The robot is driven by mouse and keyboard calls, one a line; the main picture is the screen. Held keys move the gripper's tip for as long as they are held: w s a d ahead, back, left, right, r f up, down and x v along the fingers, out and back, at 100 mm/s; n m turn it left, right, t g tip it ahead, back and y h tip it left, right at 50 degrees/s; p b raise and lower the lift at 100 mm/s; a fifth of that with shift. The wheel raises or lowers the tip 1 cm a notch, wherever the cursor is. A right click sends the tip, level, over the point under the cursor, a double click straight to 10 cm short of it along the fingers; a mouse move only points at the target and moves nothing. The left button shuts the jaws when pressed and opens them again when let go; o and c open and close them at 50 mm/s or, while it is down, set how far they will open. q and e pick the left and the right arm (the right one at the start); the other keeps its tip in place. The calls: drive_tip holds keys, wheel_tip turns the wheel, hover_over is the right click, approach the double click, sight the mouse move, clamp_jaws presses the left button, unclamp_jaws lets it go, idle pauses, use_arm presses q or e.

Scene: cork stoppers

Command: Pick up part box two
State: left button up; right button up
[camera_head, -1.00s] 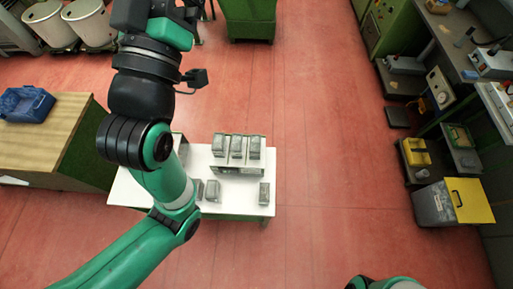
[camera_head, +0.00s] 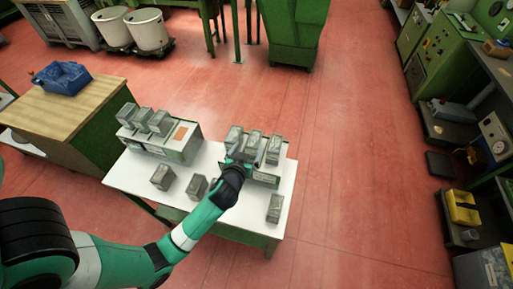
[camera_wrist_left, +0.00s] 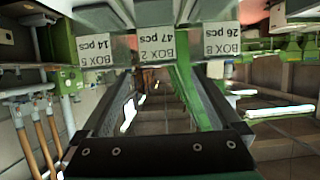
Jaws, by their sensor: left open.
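Part box two (camera_wrist_left: 160,50) is a grey box with a white label reading "BOX 2, 47 pcs", upside down in the left wrist view. It appears to be the middle box (camera_head: 252,141) of three on the right stand in the head view. My left gripper (camera_head: 238,160) is at the front of that row. In the left wrist view its jaws (camera_wrist_left: 160,82) are open and empty, with the box two label beyond and between them. Whether a finger touches the box I cannot tell. My right gripper is out of view.
Labelled boxes flank box two: a "14 pcs" box (camera_wrist_left: 93,50) and a "26 pcs" box (camera_wrist_left: 220,40). The white table (camera_head: 232,216) also holds a left stand (camera_head: 184,150) with three boxes and loose boxes (camera_head: 163,177) in front. Red floor (camera_head: 350,200) is clear to the right.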

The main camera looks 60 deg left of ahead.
sight(253, 140)
use_arm(q)
drive_tip(key=x, duration=0.5)
drive_tip(key=shift+w+a+b, duration=0.25)
drive_tip(key=shift+b, duration=0.15)
drive_tip(key=b+x, duration=0.1)
drive_tip(key=x, duration=0.4)
clamp_jaws()
drive_tip(key=shift+r, duration=0.45)
wheel_tip(253, 140, up, 3)
drive_tip(key=shift+s+d+r+p, duration=0.1)
drive_tip(key=shift+d+p, duration=0.1)
drive_tip(key=shift+p, duration=0.45)
drive_tip(key=d+r, duration=0.1)
drive_tip(key=s+d+r+p, duration=0.1)
drive_tip(key=r, duration=0.1)
drive_tip(key=s+d+r+p, duration=0.1)
drive_tip(key=shift+s+d+r, duration=0.1)
drive_tip(key=shift+s+r, duration=0.1)
drive_tip(key=shift+r, duration=0.1)
drive_tip(key=p+v, duration=0.7)
drive_tip(key=v, duration=0.3)
drive_tip(key=shift+d+r, duration=0.25)
drive_tip(key=shift+d, duration=0.1)
